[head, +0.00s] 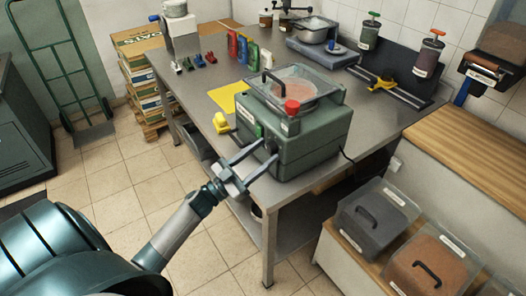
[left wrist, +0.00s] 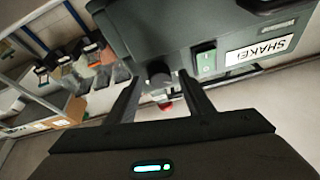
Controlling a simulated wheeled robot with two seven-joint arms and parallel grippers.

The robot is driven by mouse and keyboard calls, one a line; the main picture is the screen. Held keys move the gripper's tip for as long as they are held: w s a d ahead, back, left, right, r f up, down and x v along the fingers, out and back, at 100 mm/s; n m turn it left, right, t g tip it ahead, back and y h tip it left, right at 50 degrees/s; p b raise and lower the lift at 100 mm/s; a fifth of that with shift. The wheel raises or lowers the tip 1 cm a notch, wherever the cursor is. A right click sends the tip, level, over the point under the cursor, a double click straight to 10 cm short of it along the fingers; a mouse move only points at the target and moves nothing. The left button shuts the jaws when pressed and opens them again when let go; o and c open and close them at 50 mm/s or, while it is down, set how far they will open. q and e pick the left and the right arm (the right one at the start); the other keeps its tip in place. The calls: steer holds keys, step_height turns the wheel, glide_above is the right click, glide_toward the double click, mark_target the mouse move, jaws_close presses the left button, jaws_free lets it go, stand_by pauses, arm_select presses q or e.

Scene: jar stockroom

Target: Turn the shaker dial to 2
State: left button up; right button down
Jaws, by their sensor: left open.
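The shaker (head: 315,143) is a green-grey box on the table's front corner, with a clear-lidded tray and a red knob on top. Its black dial (head: 270,145) is on the front face, partly hidden by my gripper. In the left wrist view the dial (left wrist: 158,73) shows between the fingertips, beside a green switch (left wrist: 206,59) and a SHAKER label (left wrist: 262,47). My left gripper (head: 267,152) is open, its fingers reaching to either side of the dial; I cannot tell whether they touch it. The dial's setting cannot be read. My right gripper is not in view.
The steel table (head: 205,85) also holds a yellow sheet (head: 228,97), a yellow block (head: 221,123), colored boxes and a scale. Clear-lidded bins (head: 430,268) stand on a shelf to the right. A green hand truck (head: 65,70) stands at the back left. The floor in front is clear.

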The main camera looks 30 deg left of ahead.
arm_select(q)
steer(key=shift+w, duration=0.1)
steer(key=c, duration=1)
steer(key=shift+c, duration=0.2)
